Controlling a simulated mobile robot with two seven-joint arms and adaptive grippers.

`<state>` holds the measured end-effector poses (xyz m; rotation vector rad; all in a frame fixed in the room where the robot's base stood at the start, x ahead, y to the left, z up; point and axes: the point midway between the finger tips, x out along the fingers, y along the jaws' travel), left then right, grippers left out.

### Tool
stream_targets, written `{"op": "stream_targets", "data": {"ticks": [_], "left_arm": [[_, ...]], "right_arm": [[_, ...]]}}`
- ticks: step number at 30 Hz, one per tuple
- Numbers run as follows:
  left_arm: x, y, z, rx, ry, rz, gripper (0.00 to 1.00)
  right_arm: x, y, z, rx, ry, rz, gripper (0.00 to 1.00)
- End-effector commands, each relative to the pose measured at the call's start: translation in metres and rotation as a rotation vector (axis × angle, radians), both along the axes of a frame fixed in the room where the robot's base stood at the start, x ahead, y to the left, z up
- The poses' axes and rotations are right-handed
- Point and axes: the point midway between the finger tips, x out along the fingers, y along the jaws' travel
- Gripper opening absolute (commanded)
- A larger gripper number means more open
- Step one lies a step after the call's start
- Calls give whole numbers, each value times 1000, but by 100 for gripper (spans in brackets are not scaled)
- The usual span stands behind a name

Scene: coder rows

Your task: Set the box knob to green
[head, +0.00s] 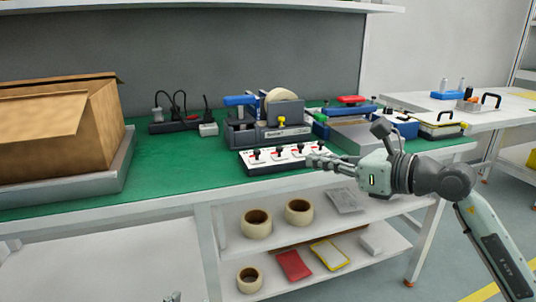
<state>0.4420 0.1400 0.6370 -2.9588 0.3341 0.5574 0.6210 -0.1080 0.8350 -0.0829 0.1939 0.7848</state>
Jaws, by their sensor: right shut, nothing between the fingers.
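A low white box (268,162) with a dark front edge lies near the front of the green bench top. A row of several black knobs (277,152) stands on it, with small red marks beside them. No green mark can be made out at this size, and I cannot read where each knob points. My right gripper (311,161) comes in from the right. It is shut and empty, its fingertips at the box's right front part, overlapping it in the picture. I cannot tell whether they touch it.
A tape dispenser (285,112) stands right behind the box. A cardboard carton (50,140) sits on a grey platform at left. A power strip (172,126) lies at the back. Red-and-blue equipment (350,102) stands at right. Green bench surface (185,165) left of the box is clear.

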Motion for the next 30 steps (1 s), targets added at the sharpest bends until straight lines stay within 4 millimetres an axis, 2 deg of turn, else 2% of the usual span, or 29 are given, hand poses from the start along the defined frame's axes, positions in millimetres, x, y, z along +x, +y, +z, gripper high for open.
{"op": "stream_targets", "data": {"ticks": [5,21,30], "left_arm": [[-1,2,-2,5,12,3,37],[-3,6,-10,18,46,12,37],[-2,5,-6,12,28,9,37]], "right_arm": [[9,9,-2,4,0,0,0],[81,83,-23,5,1,1,0],[97,97,-28,2,1,1,0]]}}
